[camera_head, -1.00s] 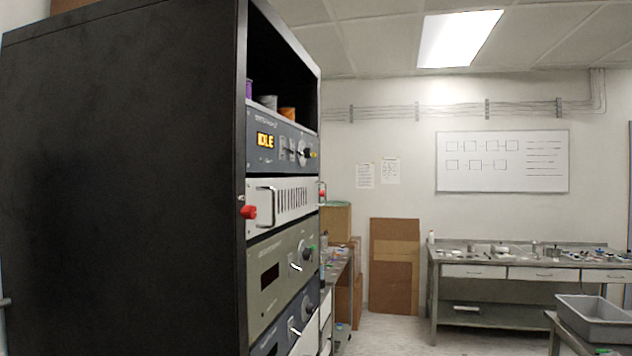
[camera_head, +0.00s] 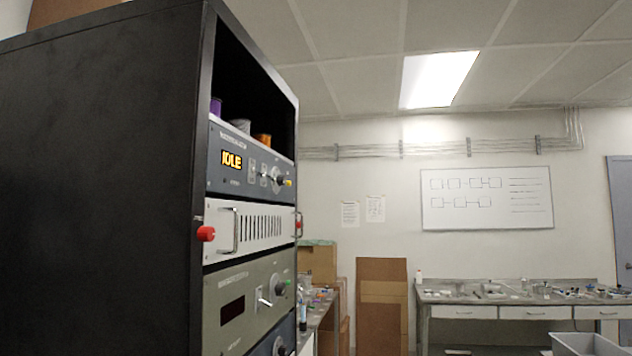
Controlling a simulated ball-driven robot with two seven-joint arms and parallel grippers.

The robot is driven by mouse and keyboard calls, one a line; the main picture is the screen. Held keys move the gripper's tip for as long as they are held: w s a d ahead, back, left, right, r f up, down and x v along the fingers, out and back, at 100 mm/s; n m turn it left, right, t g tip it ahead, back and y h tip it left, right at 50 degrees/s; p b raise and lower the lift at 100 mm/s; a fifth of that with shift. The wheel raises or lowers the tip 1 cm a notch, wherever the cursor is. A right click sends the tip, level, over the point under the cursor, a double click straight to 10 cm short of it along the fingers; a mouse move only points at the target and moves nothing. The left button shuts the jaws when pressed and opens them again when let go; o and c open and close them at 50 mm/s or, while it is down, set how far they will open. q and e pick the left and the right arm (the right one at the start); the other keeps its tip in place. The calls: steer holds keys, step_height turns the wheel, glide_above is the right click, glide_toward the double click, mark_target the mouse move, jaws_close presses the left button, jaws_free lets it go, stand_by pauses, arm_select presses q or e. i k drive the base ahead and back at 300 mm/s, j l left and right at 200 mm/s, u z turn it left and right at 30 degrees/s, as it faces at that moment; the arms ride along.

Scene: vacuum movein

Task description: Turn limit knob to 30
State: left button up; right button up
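A black equipment rack stands at the left, its panels seen at a steep angle. A grey-green panel (camera_head: 219,283) lower down has a dark display, a toggle and a knob (camera_head: 280,289). Another panel below is cut off by the frame's bottom edge, with part of a knob (camera_head: 279,346) showing. I cannot read which knob is the limit knob or its setting. Neither of my grippers is in view.
The rack's black side (camera_head: 95,190) fills the left. A white panel with a handle and red knob (camera_head: 206,233) sits between the two panels. Benches (camera_head: 500,312), cardboard (camera_head: 383,300) and a grey bin (camera_head: 590,343) stand beyond, to the right.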

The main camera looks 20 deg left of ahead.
mark_target(282, 179)
steer(key=i, duration=2.2)
steer(key=i+u, duration=0.15)
steer(key=i, duration=0.3)
steer(key=i+l+u, duration=0.1)
steer(key=i, duration=0.35)
steer(key=i+l+u, duration=0.15)
steer(key=i, duration=0.3)
steer(key=i+l+u, duration=0.1)
steer(key=i+l, duration=0.15)
steer(key=i, duration=0.2)
